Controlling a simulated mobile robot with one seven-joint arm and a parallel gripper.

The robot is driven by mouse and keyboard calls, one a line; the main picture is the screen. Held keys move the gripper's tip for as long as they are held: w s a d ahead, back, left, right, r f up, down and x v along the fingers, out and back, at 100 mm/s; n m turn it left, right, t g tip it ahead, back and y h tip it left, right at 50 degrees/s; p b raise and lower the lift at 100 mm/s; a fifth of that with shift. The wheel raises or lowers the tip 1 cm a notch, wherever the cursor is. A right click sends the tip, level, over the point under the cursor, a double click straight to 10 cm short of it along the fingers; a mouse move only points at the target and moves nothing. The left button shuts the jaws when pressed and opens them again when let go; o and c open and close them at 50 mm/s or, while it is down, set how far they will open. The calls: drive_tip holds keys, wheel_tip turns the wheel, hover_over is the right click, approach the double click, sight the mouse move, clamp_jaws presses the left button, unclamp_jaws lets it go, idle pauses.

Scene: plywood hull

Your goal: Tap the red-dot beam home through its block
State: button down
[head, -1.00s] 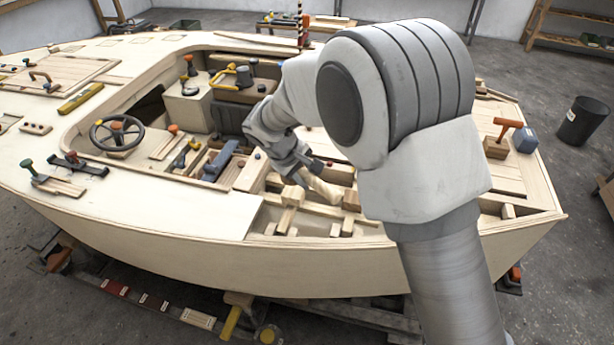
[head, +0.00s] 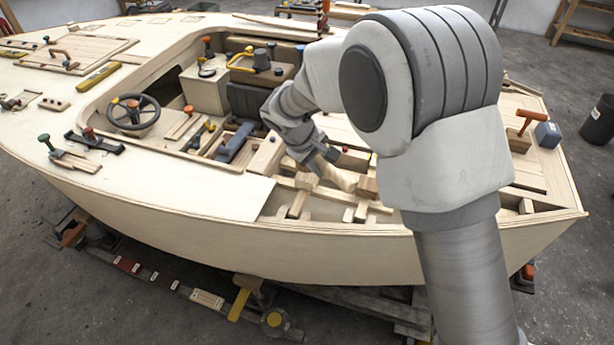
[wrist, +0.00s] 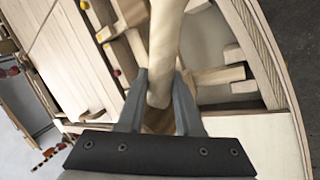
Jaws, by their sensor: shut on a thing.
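My gripper (head: 326,158) is over the open framed bay at the near side of the hull. It is shut on a pale, rounded wooden piece (head: 341,178), which looks like a mallet handle. In the wrist view the same piece (wrist: 165,50) stands between the two fingers (wrist: 160,95) and runs out of the top edge, so its far end is hidden. Pale beams (head: 299,203) and small blocks lie in the bay below. A small red dot (wrist: 117,73) and a yellow one show left of the held piece in the wrist view. I cannot tell which beam carries the red dot.
A steering wheel (head: 133,112) and several tools lie on the deck at left. A blue block (head: 547,135) and an orange-handled tool (head: 527,121) stand on the right deck. The hull edge (head: 330,226) runs along the near side. My arm hides part of the right deck.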

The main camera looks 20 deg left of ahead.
drive_tip(key=shift+r+p, duration=0.3)
drive_tip(key=shift+r, duration=0.25)
drive_tip(key=shift+f, duration=0.1)
idle(0.8)
drive_tip(key=shift+w+f+b, duration=0.1)
drive_tip(key=shift+f+b, duration=0.15)
drive_tip(key=shift+b, duration=0.15)
wheel_tip(320, 180, down, 5)
drive_tip(key=b, duration=0.4)
wheel_tip(320, 180, up, 5)
drive_tip(key=p, duration=0.3)
drive_tip(key=shift+r, duration=0.15)
